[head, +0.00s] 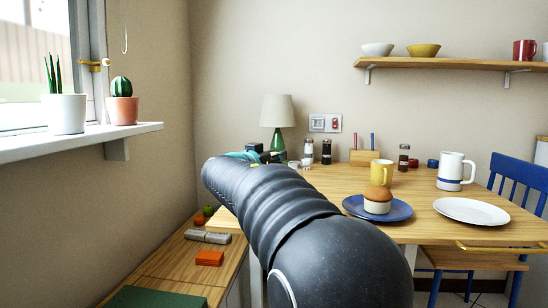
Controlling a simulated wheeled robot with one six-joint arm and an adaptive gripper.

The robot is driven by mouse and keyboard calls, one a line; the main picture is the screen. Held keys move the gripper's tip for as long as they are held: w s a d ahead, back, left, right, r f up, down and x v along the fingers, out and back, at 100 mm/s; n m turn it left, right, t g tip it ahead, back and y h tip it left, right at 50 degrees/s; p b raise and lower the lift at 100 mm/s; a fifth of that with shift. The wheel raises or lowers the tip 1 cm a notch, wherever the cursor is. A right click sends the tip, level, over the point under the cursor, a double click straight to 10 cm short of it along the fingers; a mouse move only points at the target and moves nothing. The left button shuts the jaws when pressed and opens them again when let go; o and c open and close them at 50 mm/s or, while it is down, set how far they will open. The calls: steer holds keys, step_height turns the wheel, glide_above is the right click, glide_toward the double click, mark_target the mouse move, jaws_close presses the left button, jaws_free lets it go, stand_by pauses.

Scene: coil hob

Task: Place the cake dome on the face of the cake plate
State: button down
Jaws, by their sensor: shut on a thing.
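My gripper (265,154) is only partly in view at the far end of my dark ribbed arm, over the table's left back part. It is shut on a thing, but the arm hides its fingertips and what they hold. No cake dome can be made out. A blue plate (351,207) on the table, right of my arm, bears a brown-topped cake in a white cup (377,201); it looks like the cake plate. A bare white plate (471,211) lies to its right. The gripper is apart from both plates, farther back and left.
A yellow mug (382,172) stands just behind the blue plate, and a white-and-blue jug (455,171) behind the white plate. A lamp (278,112), shakers (326,151) and a wooden holder (368,157) line the back. A blue chair (518,180) stands at right.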

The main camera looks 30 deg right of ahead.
steer(key=c, duration=0.9)
jaws_free()
steer(key=shift+r, duration=0.15)
steer(key=b+v, duration=0.1)
steer(key=v, duration=1.1)
